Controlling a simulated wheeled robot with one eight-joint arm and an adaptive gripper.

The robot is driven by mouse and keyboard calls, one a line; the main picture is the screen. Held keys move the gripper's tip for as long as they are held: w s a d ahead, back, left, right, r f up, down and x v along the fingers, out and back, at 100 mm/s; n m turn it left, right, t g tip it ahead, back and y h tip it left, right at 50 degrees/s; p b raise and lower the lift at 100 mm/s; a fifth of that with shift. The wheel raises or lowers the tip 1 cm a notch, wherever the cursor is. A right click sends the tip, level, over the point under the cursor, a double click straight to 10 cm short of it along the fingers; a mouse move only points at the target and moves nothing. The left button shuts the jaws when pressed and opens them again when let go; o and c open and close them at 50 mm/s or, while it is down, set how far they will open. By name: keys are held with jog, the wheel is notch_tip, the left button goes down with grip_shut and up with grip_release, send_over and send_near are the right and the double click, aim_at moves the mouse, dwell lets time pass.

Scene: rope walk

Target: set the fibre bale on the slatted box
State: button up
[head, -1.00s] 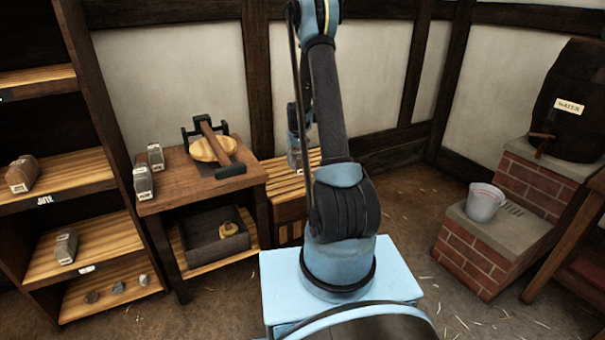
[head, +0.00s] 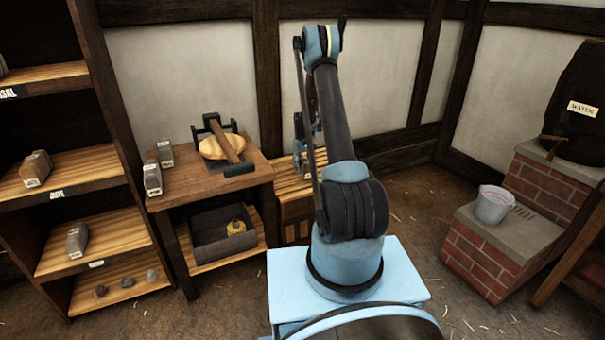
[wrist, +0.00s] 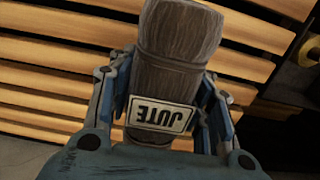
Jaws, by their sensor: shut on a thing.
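The fibre bale (wrist: 180,38) is a grey-brown bundle with a white JUTE label that reads upside down in the wrist view. My gripper (wrist: 168,72) is shut on it, with a finger on each side. The slatted box (head: 291,190) stands right of the workbench in the head view, partly behind my arm. Its pale slats (wrist: 55,72) fill the background behind the bale in the wrist view. In the head view my gripper (head: 302,150) is over the box, mostly behind my arm, and the bale is hidden there. I cannot tell whether bale and slats touch.
The workbench (head: 205,190) left of the box carries two small bales (head: 152,180) and a mallet (head: 226,145). A dark tray (head: 222,250) sits on its lower shelf. A shelf rack (head: 90,215) stands far left. Brick steps (head: 480,255) with a bucket (head: 493,205) are right.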

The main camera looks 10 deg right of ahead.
jog(key=shift+f, duration=1.5)
jog(key=shift+f, duration=0.1)
jog(key=o, duration=1.1)
